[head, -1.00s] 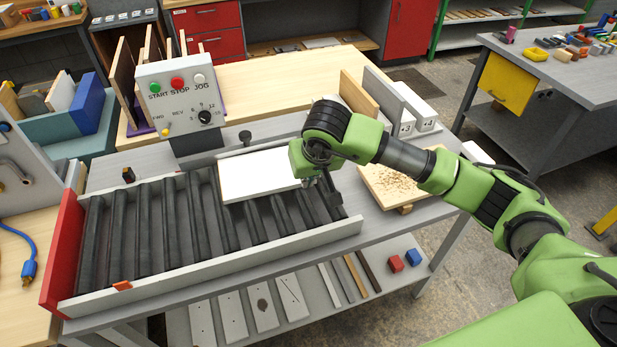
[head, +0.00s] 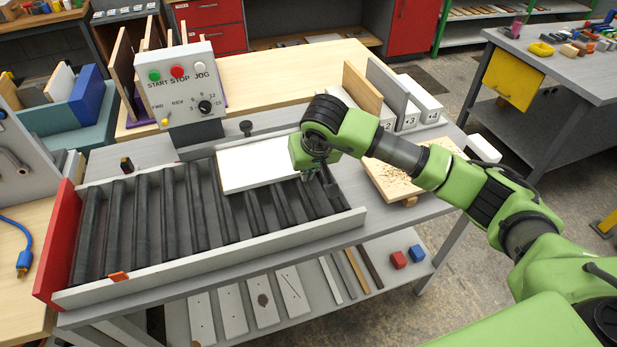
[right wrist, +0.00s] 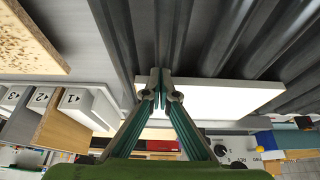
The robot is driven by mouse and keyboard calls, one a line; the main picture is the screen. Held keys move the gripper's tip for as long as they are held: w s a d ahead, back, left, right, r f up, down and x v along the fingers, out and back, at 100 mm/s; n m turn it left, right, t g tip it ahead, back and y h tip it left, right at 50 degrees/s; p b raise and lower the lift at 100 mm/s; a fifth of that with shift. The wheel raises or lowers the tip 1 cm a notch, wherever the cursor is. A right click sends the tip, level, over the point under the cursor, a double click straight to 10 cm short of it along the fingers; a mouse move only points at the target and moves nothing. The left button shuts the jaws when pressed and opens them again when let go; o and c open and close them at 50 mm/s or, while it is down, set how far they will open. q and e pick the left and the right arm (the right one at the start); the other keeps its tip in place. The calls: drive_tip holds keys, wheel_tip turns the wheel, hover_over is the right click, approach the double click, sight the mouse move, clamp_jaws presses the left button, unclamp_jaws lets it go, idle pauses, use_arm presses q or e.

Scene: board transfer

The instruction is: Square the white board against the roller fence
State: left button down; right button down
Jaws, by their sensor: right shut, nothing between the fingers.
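The white board (head: 255,166) lies flat across the rollers at the back right of the roller bed. A pale rail (head: 215,263) runs along the bed's front; a low back rail (head: 188,162) runs behind the board. My right gripper (head: 318,176) is at the board's right end and hides part of it. In the right wrist view, my closed fingertips (right wrist: 160,74) are empty and overlap the long edge of the board (right wrist: 225,96) near one end; I cannot tell whether they touch it. My left gripper is not in view.
A control box (head: 180,85) and a dark knob (head: 246,127) stand behind the bed. A red end plate (head: 60,250) closes its left end. An orange piece (head: 118,277) sits on the front rail. A chip-covered board (head: 405,180) lies to the right. The left rollers are clear.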

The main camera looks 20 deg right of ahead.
drive_tip(key=shift+w, duration=0.2)
drive_tip(key=shift+r, duration=0.1)
drive_tip(key=shift+s, duration=0.2)
drive_tip(key=shift+s, duration=1.05)
wheel_tip(320, 180, up, 7)
drive_tip(key=p, duration=0.3)
drive_tip(key=shift+a, duration=0.1)
